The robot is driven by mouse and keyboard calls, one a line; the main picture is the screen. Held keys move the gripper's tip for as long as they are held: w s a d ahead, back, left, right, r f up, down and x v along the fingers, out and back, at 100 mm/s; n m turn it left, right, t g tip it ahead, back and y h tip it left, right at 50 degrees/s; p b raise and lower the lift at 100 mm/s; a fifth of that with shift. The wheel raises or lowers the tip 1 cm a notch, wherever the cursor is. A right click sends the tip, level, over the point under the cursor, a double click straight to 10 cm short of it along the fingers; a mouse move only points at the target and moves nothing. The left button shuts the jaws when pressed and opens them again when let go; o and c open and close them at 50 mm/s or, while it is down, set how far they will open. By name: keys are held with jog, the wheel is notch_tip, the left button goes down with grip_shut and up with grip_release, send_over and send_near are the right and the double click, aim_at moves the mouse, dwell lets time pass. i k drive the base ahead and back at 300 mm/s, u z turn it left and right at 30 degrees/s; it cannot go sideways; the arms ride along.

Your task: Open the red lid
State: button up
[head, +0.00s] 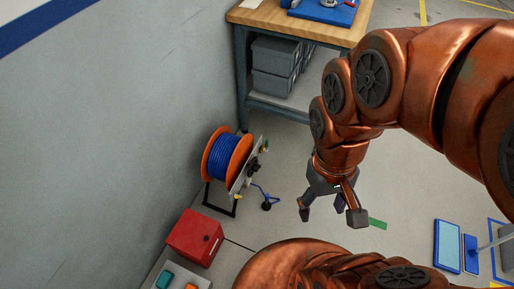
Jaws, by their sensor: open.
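My gripper (331,214) hangs open and empty near the middle of the view, pointing down. It is well to the right of the red lid and not touching it. My copper arm comes in from the right.
A grey panel (157,279) with green and orange buttons is below the red lid. A blue cable reel (226,157) with a crank stands between the lid and the workbench (300,24). Blue-framed panels (447,246) are at lower right. Grey floor shows around my gripper.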

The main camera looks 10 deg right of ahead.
aim_at(194, 232)
jog(key=u, duration=0.2)
jog(key=k, duration=1.15)
jog(key=u, duration=1.65)
jog(key=i, duration=0.5)
